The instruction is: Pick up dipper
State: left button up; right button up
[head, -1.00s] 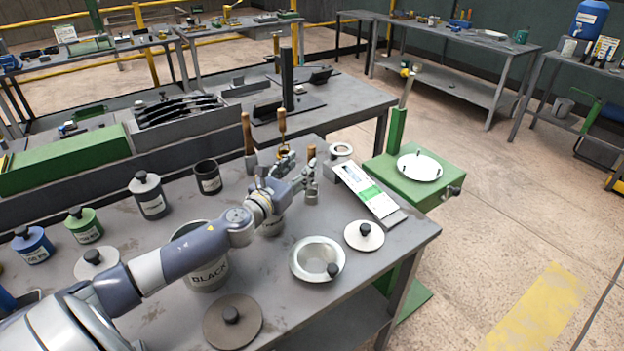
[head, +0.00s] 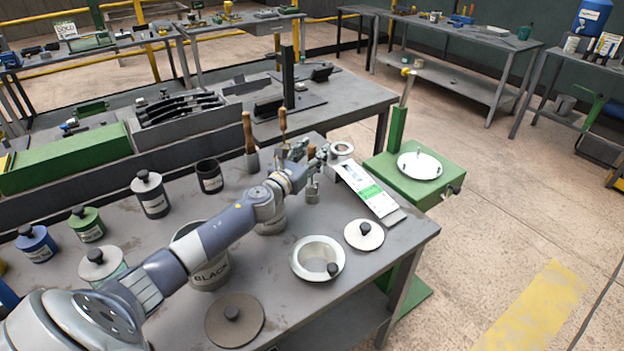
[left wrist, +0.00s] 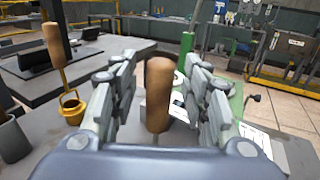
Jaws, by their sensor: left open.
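A dipper with a brown wooden handle (left wrist: 158,95) stands upright between the fingers of my left gripper (left wrist: 160,85) in the left wrist view. The fingers are open on both sides of the handle. In the head view my left gripper (head: 312,152) is at the handle, above a small grey metal cup (head: 312,192); the fingers partly hide the handle. A second tool with a wooden handle and a brass cup (left wrist: 72,108) stands to the left in the wrist view; its handle (head: 283,122) shows in the head view. My right gripper is not in view.
A third wooden-handled tool (head: 248,135) stands close behind to the left. A black cup (head: 209,178), a pot marked BLACK (head: 207,272), a white bowl (head: 318,268) and lids are on the bench. A labelled card (head: 370,190) lies right of the gripper.

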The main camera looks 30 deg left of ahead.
pick_arm(q)
grip_shut()
